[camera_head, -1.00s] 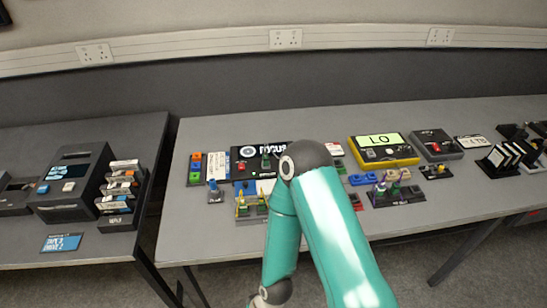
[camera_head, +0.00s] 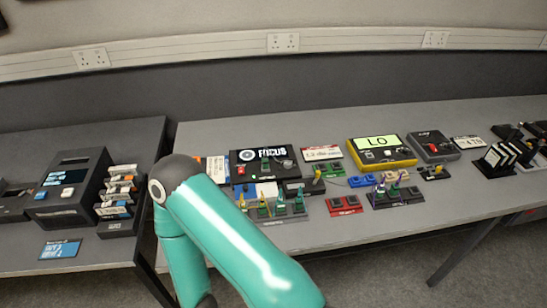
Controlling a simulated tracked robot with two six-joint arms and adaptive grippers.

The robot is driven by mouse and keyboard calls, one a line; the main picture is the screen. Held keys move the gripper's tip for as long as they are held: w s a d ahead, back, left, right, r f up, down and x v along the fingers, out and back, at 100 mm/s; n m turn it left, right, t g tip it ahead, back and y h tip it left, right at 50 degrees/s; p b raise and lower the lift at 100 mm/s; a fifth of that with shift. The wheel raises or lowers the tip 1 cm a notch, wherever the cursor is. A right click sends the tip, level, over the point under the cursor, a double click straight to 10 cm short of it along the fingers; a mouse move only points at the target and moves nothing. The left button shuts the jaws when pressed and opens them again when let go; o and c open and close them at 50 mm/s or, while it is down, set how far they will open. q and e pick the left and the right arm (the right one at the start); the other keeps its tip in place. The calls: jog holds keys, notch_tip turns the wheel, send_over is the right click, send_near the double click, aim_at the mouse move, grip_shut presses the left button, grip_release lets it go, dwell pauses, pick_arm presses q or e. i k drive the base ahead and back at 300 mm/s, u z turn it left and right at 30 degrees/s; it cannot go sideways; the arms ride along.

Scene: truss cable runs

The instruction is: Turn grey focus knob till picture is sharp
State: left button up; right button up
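The black focus box (camera_head: 268,173) stands on the right table near its back left part. Its picture panel (camera_head: 264,154) shows a white ring icon and the word FOCUS. The lettering is small, and I cannot tell whether the picture is fully sharp. A red control (camera_head: 240,170) sits at the box's left side. A small dark knob-like part (camera_head: 288,164) is at its right side; I cannot make out for sure that it is the grey knob. My teal arm bends in front of the table's left end, away from the box. Neither gripper shows.
Small coloured blocks and a rack of pegs (camera_head: 280,208) stand before the box. To the right are a yellow meter (camera_head: 383,150) reading LO and a dark red-switched box (camera_head: 434,146). A left table (camera_head: 100,240) carries a dark machine (camera_head: 72,190) and cartridges.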

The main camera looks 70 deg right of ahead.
aim_at(287, 165)
jog(key=z, duration=0.1)
jog(key=k, duration=1.75)
jog(key=z, duration=0.85)
jog(key=i, duration=0.95)
jog(key=z, duration=0.05)
